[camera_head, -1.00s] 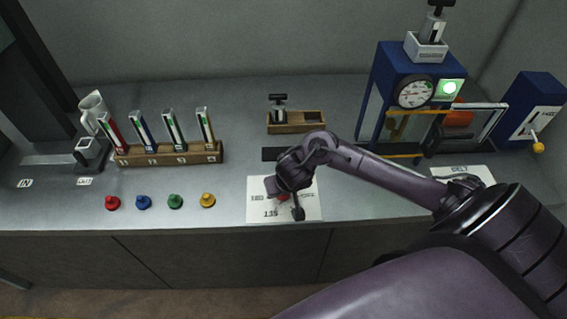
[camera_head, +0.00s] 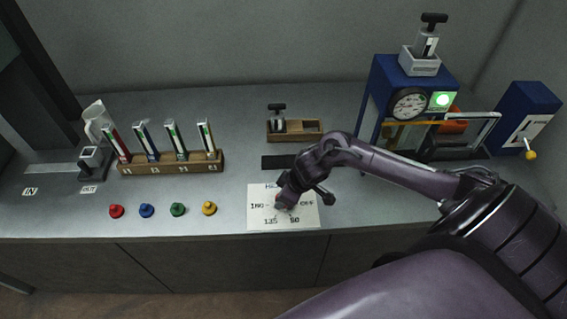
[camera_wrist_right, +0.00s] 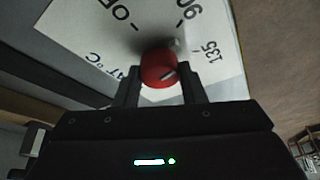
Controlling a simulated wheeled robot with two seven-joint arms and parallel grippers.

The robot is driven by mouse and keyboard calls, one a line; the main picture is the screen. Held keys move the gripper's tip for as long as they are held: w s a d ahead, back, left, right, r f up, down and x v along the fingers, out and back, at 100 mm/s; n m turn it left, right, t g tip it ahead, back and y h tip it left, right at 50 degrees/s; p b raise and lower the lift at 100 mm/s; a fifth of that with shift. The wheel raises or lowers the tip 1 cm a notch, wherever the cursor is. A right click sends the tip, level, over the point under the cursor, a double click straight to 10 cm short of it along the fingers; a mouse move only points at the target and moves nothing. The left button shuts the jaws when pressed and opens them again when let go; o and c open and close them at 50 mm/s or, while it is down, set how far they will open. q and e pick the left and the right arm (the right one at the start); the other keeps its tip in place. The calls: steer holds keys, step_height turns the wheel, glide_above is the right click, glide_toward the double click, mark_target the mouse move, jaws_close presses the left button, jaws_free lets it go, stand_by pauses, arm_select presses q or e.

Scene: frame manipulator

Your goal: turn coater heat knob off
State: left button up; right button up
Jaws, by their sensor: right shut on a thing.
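The coater heat knob (camera_wrist_right: 158,70) is round and red, on a white dial card (camera_head: 258,220) marked OFF, 90, 135 and 180. My right gripper (camera_wrist_right: 160,88) is shut on the knob, with a finger on either side of it in the right wrist view. A short pale mark on the knob's face slants toward the side of the 135 label; its exact aim is hard to tell. In the head view my right gripper (camera_head: 285,201) is over the card and hides most of the knob. My left gripper is in neither view.
A wooden rack (camera_head: 170,163) holds several coloured-edge slides at the left, with several coloured pegs (camera_head: 147,210) before it. A small wooden tray (camera_head: 308,130) stands behind the card. A blue machine with a gauge (camera_head: 409,104) stands at the right, behind my arm.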

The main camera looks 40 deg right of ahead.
steer(key=shift+d+n+g+y, duration=0.15)
steer(key=shift+n+g+y, duration=0.15)
steer(key=shift+n, duration=0.7)
steer(key=n, duration=0.2)
steer(key=shift+w+n+g+y+b, duration=0.15)
steer(key=shift+n+g+y+b, duration=0.15)
steer(key=shift+g+y, duration=0.1)
steer(key=n+b, duration=0.1)
steer(key=n, duration=0.1)
steer(key=shift+f+n+g, duration=0.1)
steer(key=shift+n+g, duration=0.3)
steer(key=n+b, duration=0.1)
steer(key=n+g+b, duration=0.1)
steer(key=n, duration=0.1)
steer(key=shift+w+d+n+y, duration=0.1)
steer(key=shift+w+n+y, duration=0.05)
steer(key=shift+n+y, duration=0.2)
steer(key=shift+n+g+b, duration=0.3)
steer(key=shift+n+g, duration=0.2)
steer(key=shift+n, duration=0.15)
steer(key=shift+n+g, duration=0.4)
steer(key=shift+n, duration=0.7)
